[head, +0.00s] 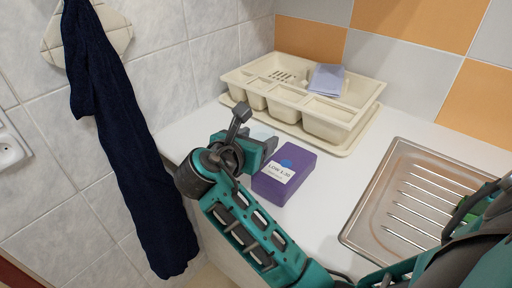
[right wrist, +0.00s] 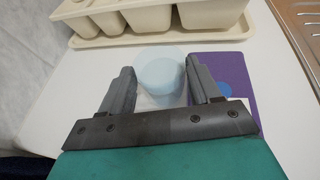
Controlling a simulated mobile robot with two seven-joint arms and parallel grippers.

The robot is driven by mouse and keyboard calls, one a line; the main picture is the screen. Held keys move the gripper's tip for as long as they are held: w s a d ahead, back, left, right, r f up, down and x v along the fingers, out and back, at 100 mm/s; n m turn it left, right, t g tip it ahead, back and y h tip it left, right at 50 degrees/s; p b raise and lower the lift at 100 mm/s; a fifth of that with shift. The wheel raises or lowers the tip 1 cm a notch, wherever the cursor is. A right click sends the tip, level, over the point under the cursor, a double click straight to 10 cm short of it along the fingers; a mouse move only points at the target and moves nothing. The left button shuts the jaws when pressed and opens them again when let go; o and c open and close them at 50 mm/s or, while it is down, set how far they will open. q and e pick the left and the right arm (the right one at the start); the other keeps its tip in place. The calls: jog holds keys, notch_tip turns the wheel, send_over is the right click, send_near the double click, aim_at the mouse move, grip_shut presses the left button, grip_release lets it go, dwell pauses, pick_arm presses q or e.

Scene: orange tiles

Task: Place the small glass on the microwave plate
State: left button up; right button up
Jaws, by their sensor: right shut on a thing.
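The small glass (right wrist: 162,72) is a pale, bluish, see-through round vessel. In the right wrist view it sits between the two dark fingers of my right gripper (right wrist: 160,88), which is shut on it. In the head view my right gripper (head: 256,139) is over the left end of the white counter, and only a faint bit of the glass (head: 263,131) shows behind it. I cannot tell whether the glass touches the counter. The microwave plate is not in view. My left gripper is not in view.
A purple box (head: 285,178) stands right beside the gripper. Behind is a cream dish rack (head: 335,122) on a tray, with a folded grey cloth (head: 326,79). A steel drainboard (head: 372,213) lies to the right. A dark blue towel (head: 125,140) hangs on the left wall.

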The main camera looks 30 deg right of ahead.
jog(key=shift+f, duration=0.85)
jog(key=shift+f, duration=0.2)
